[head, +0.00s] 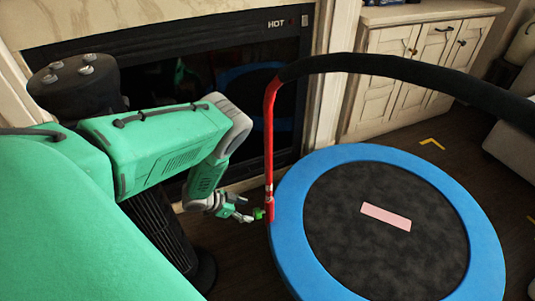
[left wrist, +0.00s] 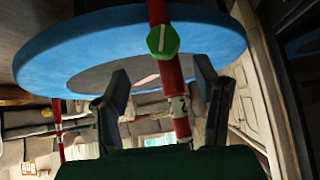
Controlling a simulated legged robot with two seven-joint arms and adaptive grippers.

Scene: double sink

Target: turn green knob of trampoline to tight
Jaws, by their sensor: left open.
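The green knob (head: 258,213) sits on the lower part of the red upright (head: 269,150) of the trampoline. In the left wrist view the knob (left wrist: 163,40) shows a pale line running nearly vertical in the picture. My left gripper (head: 242,211) is close to the knob, on its left in the head view. In the left wrist view my left gripper (left wrist: 161,70) is open, its fingers apart with the red post passing between them in the picture. The knob appears just beyond the fingertips; whether they touch it I cannot tell. My right gripper is not in view.
The trampoline has a blue rim (head: 290,245), a dark mat (head: 340,240) with a pink label (head: 386,218), and a black padded handlebar (head: 400,68). A dark fireplace (head: 285,100) stands behind my left arm. Pale cabinets (head: 400,70) stand at the back.

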